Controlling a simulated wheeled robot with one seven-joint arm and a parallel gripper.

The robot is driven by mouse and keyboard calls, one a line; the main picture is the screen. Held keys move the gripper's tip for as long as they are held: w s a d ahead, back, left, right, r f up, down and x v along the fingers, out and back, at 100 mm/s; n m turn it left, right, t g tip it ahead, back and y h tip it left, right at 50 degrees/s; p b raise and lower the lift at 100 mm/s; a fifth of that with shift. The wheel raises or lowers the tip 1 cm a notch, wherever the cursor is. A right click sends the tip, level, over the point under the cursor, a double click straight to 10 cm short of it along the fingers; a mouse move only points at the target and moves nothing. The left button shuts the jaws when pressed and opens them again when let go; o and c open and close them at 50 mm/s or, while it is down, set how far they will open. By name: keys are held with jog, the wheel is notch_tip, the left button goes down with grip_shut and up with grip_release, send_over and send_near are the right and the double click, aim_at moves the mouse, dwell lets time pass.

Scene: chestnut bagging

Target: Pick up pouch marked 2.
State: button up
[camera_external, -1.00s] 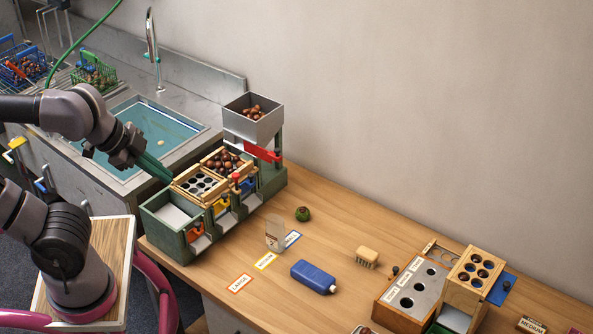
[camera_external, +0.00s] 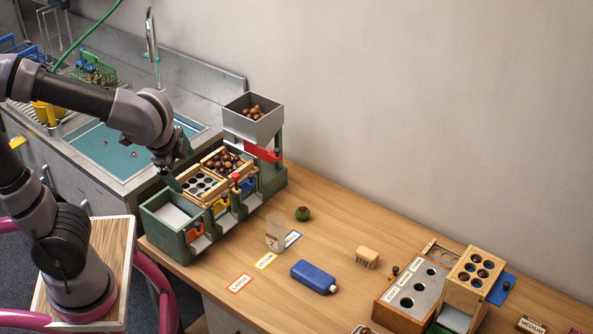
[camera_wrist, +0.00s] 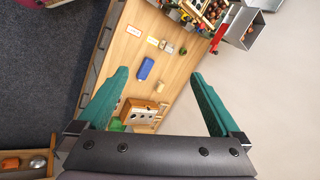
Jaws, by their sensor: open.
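A clear, upright container (camera_external: 275,235), possibly a pouch, stands on the wooden table beside the yellow and blue labels. I cannot read a 2 on it, and no pouch marked 2 can be made out. My gripper (camera_wrist: 160,74) is open and empty between its teal fingers in the wrist view. In the external view my gripper (camera_external: 173,178) is at the far left side of the green sorting rig (camera_external: 165,232), well left of and above the clear container. Its fingers are partly hidden there by the wrist.
A blue bottle (camera_external: 314,277), a brush (camera_external: 367,257), a green ball-like thing (camera_external: 302,214) and a LARGE card (camera_external: 239,284) lie on the table. A hopper (camera_external: 253,118) with chestnuts rises behind the rig. A wooden holed box (camera_external: 476,276) stands right.

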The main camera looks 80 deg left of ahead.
jog(key=w+a+f+m+g+y, duration=0.1)
jog(key=w+a+f+g+y, duration=0.25)
jog(key=a, duration=0.35)
jog(key=w+a+f+m+g+y, duration=0.1)
jog(key=w+a+f+g+y, duration=0.25)
jog(key=a, duration=0.45)
jog(key=m+t+y, duration=0.6)
jog(key=m+t, duration=0.5)
jog(key=m, duration=0.3)
send_over(281, 226)
jog(key=s, duration=0.6)
notch_tip(281, 226, down, 25)
jog(key=d+f+m+t+h, duration=0.1)
jog(key=f+m, duration=0.1)
jog(key=f, duration=0.3)
jog(key=d+f+m+t+h, duration=0.1)
jog(key=f+m+t+h, duration=0.1)
jog(key=f, duration=0.3)
jog(key=s+d+f+m+t+h, duration=0.1)
jog(key=f+m+t, duration=0.1)
jog(key=f, duration=0.3)
jog(key=shift+d, duration=0.15)
jog(key=shift+w+f+t+h, duration=0.1)
jog(key=shift+f+t+h, duration=0.2)
jog(key=shift+f+h, duration=0.1)
jog(key=x, duration=1)
jog(key=shift+w, duration=0.3)
jog(key=c, duration=1.3)
